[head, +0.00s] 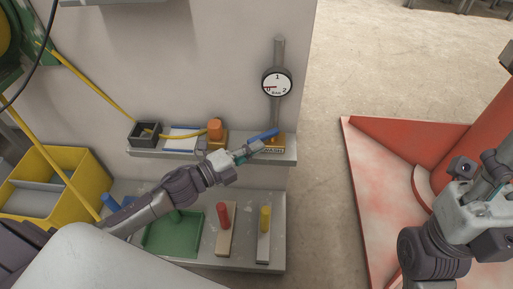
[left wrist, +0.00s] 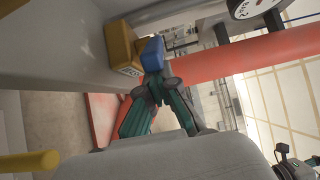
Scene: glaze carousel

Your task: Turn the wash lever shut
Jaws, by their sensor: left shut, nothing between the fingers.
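The wash lever (head: 263,134) is a blue handle on an orange-yellow block (head: 277,139) marked WASH, at the right end of the wall shelf. In the head view it points left and slightly toward me. My left gripper (head: 246,153) is shut and empty, just below the lever's free end. In the left wrist view the blue lever (left wrist: 152,54) is right at the fingertips (left wrist: 158,82); I cannot tell whether they touch. A round gauge (head: 277,85) above has its red needle near 0. My right gripper (head: 490,185) is at the right edge, its fingers unclear.
The grey shelf (head: 286,158) also holds an orange knob (head: 215,130) and a small dark box (head: 145,133). A yellow bin (head: 52,160) stands left.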

